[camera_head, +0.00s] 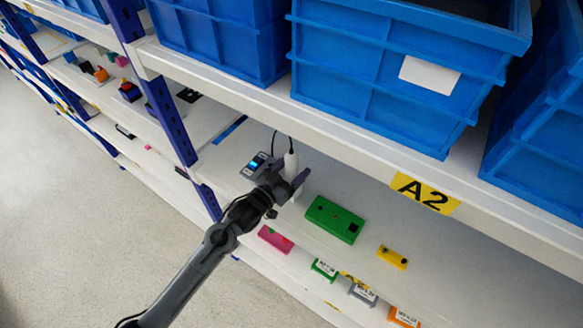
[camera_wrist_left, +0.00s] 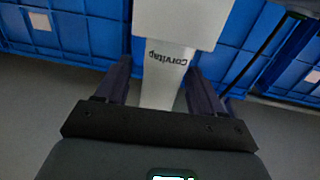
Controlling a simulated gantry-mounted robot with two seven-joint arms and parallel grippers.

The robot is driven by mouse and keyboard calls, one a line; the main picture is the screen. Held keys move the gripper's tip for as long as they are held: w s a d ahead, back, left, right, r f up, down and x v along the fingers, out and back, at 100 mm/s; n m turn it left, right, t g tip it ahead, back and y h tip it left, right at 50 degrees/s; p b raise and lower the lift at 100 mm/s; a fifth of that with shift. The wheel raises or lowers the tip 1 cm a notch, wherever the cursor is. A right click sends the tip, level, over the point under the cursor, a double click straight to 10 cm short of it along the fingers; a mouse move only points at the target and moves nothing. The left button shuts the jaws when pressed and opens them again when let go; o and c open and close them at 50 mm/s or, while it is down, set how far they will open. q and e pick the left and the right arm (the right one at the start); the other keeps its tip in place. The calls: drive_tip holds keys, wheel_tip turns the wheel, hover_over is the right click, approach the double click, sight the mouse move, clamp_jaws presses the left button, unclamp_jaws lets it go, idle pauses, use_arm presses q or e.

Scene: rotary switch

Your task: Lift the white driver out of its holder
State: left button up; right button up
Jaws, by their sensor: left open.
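The white driver (camera_head: 290,162) stands upright on the shelf board in the head view, with a dark cable at its top. My left gripper (camera_head: 287,180) reaches it from the front left, its fingers around the driver's lower part. In the left wrist view the white body (camera_wrist_left: 163,78) with dark lettering lies between the two open fingers of my left gripper (camera_wrist_left: 163,88), with narrow gaps at the sides. A wider white part adjoins it; I cannot tell if that is the holder. In the head view the holder is mostly hidden by the gripper. My right gripper is not in view.
A grey device with a lit screen (camera_head: 256,164) sits just left of the driver. A green box (camera_head: 334,219) and a yellow block (camera_head: 392,257) lie to the right. The upper shelf's edge (camera_head: 330,135) with blue bins (camera_head: 375,70) hangs above.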

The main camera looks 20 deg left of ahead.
sight(291, 158)
use_arm(q)
drive_tip(key=shift+w+d, duration=0.25)
drive_tip(key=shift+w, duration=0.35)
drive_tip(key=shift+c, duration=0.2)
clamp_jaws()
drive_tip(key=shift+r, duration=0.15)
wheel_tip(291, 158, up, 10)
drive_tip(key=shift+f, duration=0.1)
idle(0.3)
